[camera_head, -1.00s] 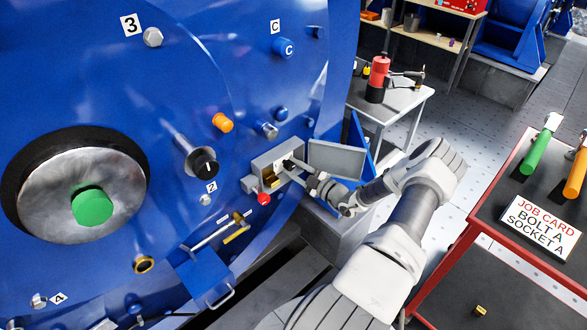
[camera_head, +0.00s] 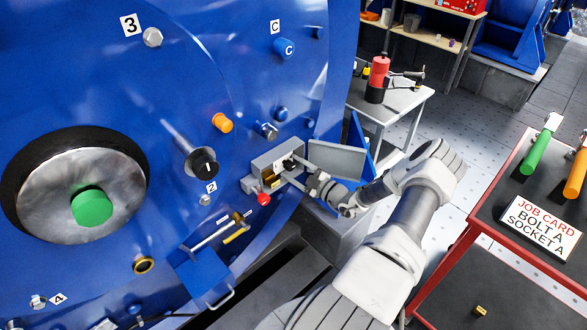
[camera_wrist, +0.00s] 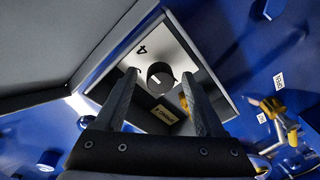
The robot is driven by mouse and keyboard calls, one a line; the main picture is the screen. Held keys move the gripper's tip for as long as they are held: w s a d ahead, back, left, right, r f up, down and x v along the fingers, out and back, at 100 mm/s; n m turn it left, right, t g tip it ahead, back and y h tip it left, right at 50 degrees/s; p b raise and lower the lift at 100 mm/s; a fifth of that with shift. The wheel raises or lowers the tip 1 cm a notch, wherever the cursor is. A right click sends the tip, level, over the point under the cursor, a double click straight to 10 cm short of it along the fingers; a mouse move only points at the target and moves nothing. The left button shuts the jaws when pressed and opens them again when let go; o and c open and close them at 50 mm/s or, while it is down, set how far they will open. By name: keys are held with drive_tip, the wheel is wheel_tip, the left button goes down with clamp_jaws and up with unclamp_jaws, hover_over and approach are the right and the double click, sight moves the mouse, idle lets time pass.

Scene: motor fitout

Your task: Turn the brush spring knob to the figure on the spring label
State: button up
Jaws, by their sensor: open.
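The black brush spring knob (camera_wrist: 160,75) sits on a pale dial plate inside the open grey box on the blue motor. A light pointer mark shows on it, and a figure 4 (camera_wrist: 141,50) is printed above left of it. In the head view the knob (camera_head: 288,164) is small and its setting cannot be read. A small yellowish label (camera_wrist: 163,114) is below the knob in the wrist view; its text is too small to read. My gripper (camera_wrist: 159,73) is open, its fingers on either side of the knob with gaps showing. It also shows in the head view (camera_head: 298,176).
The box's grey lid (camera_head: 337,159) stands open at the right. A red cart with a job card (camera_head: 541,226) reading "BOLT A SOCKET A" stands at right.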

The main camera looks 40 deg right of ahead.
drive_tip(key=s+d+p, duration=0.2)
drive_tip(key=s+d, duration=0.1)
drive_tip(key=s, duration=1.4)
drive_tip(key=shift+r, duration=0.1)
